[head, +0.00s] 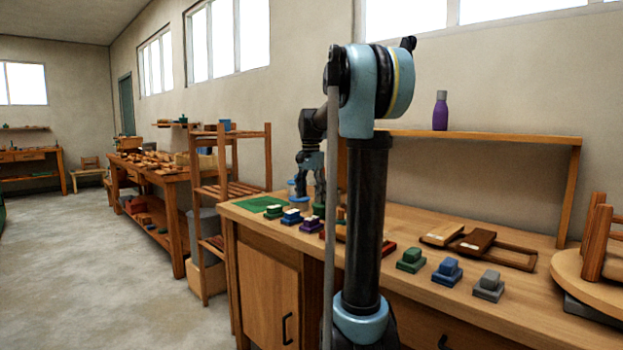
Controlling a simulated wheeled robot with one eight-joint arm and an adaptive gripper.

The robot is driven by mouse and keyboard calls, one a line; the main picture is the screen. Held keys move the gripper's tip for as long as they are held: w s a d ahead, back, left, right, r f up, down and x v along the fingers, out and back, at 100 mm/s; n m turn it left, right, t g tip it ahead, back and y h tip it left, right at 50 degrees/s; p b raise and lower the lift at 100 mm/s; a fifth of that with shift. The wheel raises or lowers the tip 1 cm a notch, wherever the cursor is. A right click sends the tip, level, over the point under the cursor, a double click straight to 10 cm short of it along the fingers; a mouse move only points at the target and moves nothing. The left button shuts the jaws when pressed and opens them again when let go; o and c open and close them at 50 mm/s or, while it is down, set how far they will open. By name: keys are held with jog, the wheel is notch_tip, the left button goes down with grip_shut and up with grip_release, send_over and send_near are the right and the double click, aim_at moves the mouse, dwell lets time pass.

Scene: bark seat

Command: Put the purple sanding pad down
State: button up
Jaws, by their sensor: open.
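A purple sanding pad (311,226) sits on the wooden workbench (390,241), at the end of a short row near the bench's front left edge. My gripper (308,196) is open and points down above the back of the bench's left end. It appears above and behind the purple pad in the picture, apart from it. I see nothing held between its fingers, though they are small here. My arm's column hides part of the bench just right of the pad.
A green pad (273,212) and a blue pad (292,217) stand left of the purple one, near a green mat (258,204). More pads, green (411,261), blue (447,271) and grey (488,287), line the front right. A purple bottle (440,112) stands on the shelf.

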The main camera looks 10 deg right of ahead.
notch_tip(320, 180, up, 7)
jog(key=shift+f, duration=0.2)
jog(key=s+f+n+t, duration=0.1)
jog(key=s+f+n, duration=0.4)
jog(key=s+f, duration=1)
jog(key=s+f+n+t, duration=0.1)
jog(key=s+f+n, duration=0.4)
jog(key=s+f, duration=1)
jog(key=s, duration=0.5)
jog(key=shift+d+f, duration=0.25)
jog(key=shift+d, duration=0.05)
